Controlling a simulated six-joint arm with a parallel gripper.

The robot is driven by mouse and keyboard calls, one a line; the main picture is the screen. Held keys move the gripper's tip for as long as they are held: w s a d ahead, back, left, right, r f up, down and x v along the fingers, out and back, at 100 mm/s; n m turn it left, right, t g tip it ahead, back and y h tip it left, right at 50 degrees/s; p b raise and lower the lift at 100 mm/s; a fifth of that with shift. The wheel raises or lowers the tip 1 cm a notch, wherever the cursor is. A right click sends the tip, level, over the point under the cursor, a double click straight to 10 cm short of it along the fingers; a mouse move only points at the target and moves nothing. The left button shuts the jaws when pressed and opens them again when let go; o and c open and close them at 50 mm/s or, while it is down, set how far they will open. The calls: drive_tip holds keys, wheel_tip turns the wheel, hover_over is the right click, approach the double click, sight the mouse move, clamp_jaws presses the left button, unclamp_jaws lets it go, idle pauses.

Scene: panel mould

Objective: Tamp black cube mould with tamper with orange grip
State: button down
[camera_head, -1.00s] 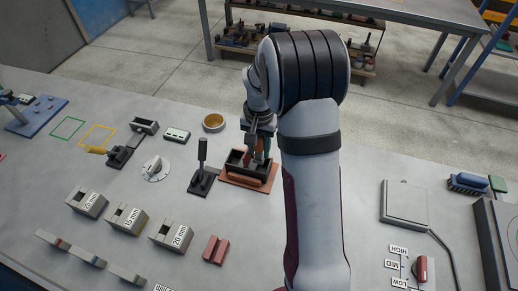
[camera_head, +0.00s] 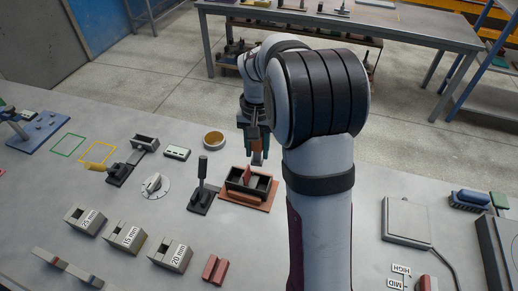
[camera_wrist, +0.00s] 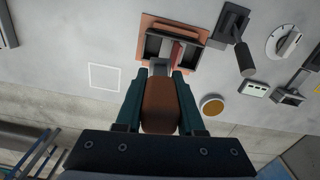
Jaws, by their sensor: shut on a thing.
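My gripper (camera_head: 257,142) is shut on the tamper's orange grip, which shows between the jaws in the wrist view (camera_wrist: 160,105). The tamper's grey foot (camera_head: 257,157) points down and appears above the far side of the black mould (camera_head: 265,183). In the wrist view the foot (camera_wrist: 160,68) overlaps the mould's near rim. The mould is open on top and sits on an orange-brown base plate (camera_head: 236,198). A red upright piece (camera_head: 247,175) stands inside it, also visible in the wrist view (camera_wrist: 178,52). What lies on the mould floor is unclear.
A black-handled tool (camera_head: 202,170) stands just left of the mould. A round tan-topped dish (camera_head: 214,139) is behind it, and a white dial (camera_head: 154,186) further left. Several labelled blocks (camera_head: 129,229) stand in front. A white square outline (camera_wrist: 104,77) encloses bare table.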

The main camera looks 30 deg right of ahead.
drive_tip(key=w+a+n, duration=0.4)
drive_tip(key=n, duration=1.2)
wheel_tip(320, 180, down, 7)
drive_tip(key=shift+f, duration=1.8)
drive_tip(key=shift+r, duration=1.85)
